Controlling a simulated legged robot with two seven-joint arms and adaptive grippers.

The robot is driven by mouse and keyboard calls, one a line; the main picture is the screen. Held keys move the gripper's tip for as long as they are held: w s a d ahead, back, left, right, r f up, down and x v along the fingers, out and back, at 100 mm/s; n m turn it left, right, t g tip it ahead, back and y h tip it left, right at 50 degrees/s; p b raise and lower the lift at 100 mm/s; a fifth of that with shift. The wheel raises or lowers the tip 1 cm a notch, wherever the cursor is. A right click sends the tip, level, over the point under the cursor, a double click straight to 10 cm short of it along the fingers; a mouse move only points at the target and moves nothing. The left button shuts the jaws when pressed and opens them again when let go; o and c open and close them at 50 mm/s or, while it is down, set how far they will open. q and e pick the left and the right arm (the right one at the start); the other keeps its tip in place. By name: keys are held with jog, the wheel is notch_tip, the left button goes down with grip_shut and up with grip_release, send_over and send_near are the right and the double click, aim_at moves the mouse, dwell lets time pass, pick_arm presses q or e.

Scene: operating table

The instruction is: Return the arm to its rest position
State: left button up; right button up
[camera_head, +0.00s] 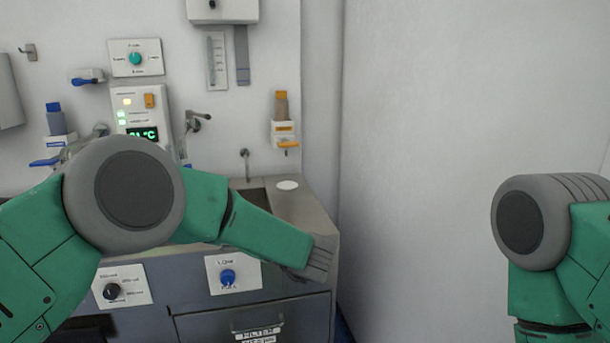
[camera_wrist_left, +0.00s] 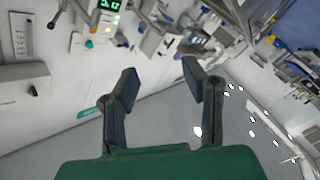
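My left arm crosses the head view from the left, with its round grey elbow in front of the counter and its green forearm reaching right to a grey end near the counter's right edge. My left gripper's fingers cannot be made out in the head view. In the left wrist view my left gripper (camera_wrist_left: 159,71) has its two dark fingers spread apart, with nothing between them. My right arm shows at the right edge of the head view, bent at the elbow, in front of the bare wall. My right gripper is out of view.
The grey counter (camera_head: 309,205) has a sink, a blue knob (camera_head: 228,277) and a black knob (camera_head: 111,291) on its front. A wall panel (camera_head: 142,112) has a green display. Orange-topped (camera_head: 281,107) and blue-topped (camera_head: 56,119) bottles sit on wall holders. Space before the right wall is free.

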pick_arm(q)
notch_tip(320, 180, down, 15)
jog(key=s+a+m+t+h, duration=0.1)
jog(key=a+m+t+h, duration=0.1)
jog(key=m+t+h, duration=0.65)
jog(key=s+a+f+m+g+h, duration=0.3)
jog(key=s+f+m+g+h, duration=0.2)
jog(key=s+f+m, duration=0.5)
jog(key=s+a+f+m+g+h, duration=0.1)
jog(key=s+a+f+g, duration=0.1)
jog(key=s, duration=0.9)
jog(key=s+a+f+m+g, duration=0.1)
jog(key=s+g, duration=0.4)
jog(key=s, duration=0.5)
jog(key=s+a+f+m+g+h, duration=0.1)
jog(key=s+a+f+g, duration=0.2)
jog(key=s, duration=0.8)
notch_tip(320, 180, down, 2)
jog(key=shift+s+a+f+g+h, duration=0.2)
jog(key=shift+s+g+h, duration=0.15)
jog(key=shift+g, duration=0.4)
jog(key=shift+w, duration=0.15)
jog(key=shift+c, duration=0.4)
